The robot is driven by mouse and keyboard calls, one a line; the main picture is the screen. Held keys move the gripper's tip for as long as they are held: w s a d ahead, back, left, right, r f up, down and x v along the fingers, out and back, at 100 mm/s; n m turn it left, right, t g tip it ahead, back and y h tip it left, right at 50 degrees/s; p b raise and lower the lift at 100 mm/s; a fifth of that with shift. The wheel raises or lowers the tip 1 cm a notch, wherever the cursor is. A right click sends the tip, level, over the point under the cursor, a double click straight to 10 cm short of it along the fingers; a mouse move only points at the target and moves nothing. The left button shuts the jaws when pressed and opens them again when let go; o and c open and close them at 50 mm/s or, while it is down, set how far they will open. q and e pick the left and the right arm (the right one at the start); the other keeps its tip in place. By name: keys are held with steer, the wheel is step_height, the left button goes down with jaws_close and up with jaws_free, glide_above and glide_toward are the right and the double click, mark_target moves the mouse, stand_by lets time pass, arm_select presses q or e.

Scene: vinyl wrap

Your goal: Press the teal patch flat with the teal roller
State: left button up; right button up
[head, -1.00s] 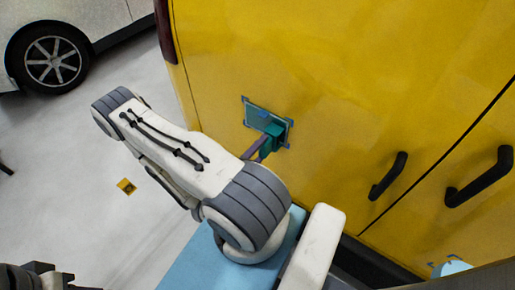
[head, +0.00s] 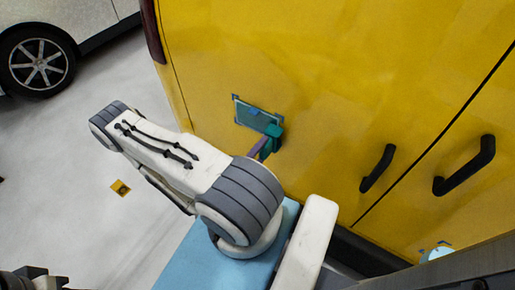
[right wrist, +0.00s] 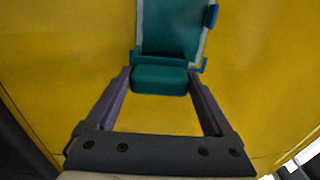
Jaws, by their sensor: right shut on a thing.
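The teal patch (head: 254,114) lies on the yellow van panel, with small blue tape pieces at its corners. It also shows at the top of the right wrist view (right wrist: 172,28). My right gripper (head: 266,146) is shut on the teal roller (head: 273,136). In the right wrist view the roller (right wrist: 160,80) sits between the two purple fingers, just below the patch's lower edge. In the head view it overlaps the patch's lower right corner. I cannot tell whether it touches the panel.
The yellow panel (head: 330,70) has two black handles (head: 377,168) (head: 464,166) to the right. A light blue surface (head: 215,259) lies below my right arm. A small yellow marker (head: 120,188) is on the open grey floor. Another vehicle's wheel (head: 38,60) is at upper left.

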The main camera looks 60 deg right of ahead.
steer(key=a, duration=0.7)
steer(key=shift+w, duration=0.4)
stand_by(0.6)
steer(key=w+a+f+n+t, duration=0.2)
steer(key=w+a+t, duration=0.1)
steer(key=w, duration=0.4)
steer(key=w+a+f+n+t, duration=0.1)
steer(key=w+a+n+t, duration=0.2)
steer(key=w, duration=0.4)
steer(key=w+a+r+n+t+y, duration=0.3)
steer(key=w+a+t, duration=0.4)
steer(key=w+a, duration=0.3)
steer(key=w+n, duration=0.1)
steer(key=w, duration=0.3)
steer(key=shift+w+a+t+y, duration=0.25)
steer(key=shift+a+t+y, duration=0.05)
steer(key=shift+a+y, duration=0.1)
steer(key=shift+d+f, duration=0.1)
